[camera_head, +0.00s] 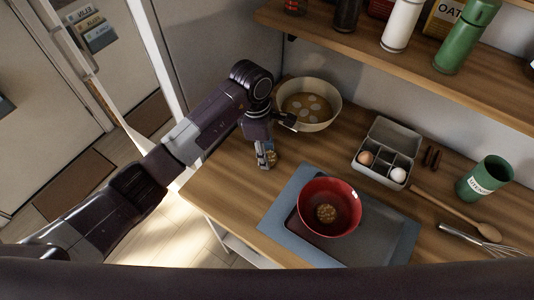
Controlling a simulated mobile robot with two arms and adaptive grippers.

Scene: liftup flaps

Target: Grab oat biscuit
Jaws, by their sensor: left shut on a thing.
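My left gripper (276,140) points down over the wooden counter, just in front of the cream bowl. It is shut on a small round brown oat biscuit (271,158); the fingers partly hide it. Another brown biscuit (326,213) lies in the red bowl (344,188), which stands on a dark tray on a blue mat. My right gripper does not show.
The cream bowl (318,125) holds pale round pieces. An egg carton (391,133), a green utensil cup (486,178), a wooden spoon (462,218) and a whisk (480,240) occupy the right. A loaded shelf (400,72) overhangs the back. Bare counter (235,195) lies at front left.

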